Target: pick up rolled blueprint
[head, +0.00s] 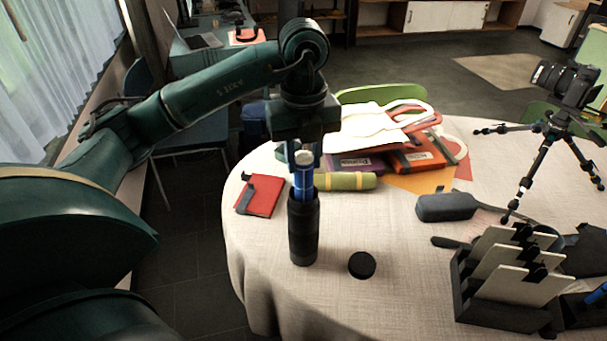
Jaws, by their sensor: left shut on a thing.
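The rolled blueprint (304,182), blue with a pale top end, stands upright with its lower part inside a black tube (303,230) on the round table. My left gripper (305,160) points down from above and is shut on the upper part of the blueprint. The tube's lower end appears to rest on the tablecloth. A round black cap (361,264) lies to the right of the tube.
A red notebook (260,195) lies left of the tube, and a green roll (345,181) lies just behind it. Books and papers (415,155) are piled further back. A camera tripod (541,155) and a black rack with pale boards (505,290) stand at right. Cloth (400,300) right of the cap is bare.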

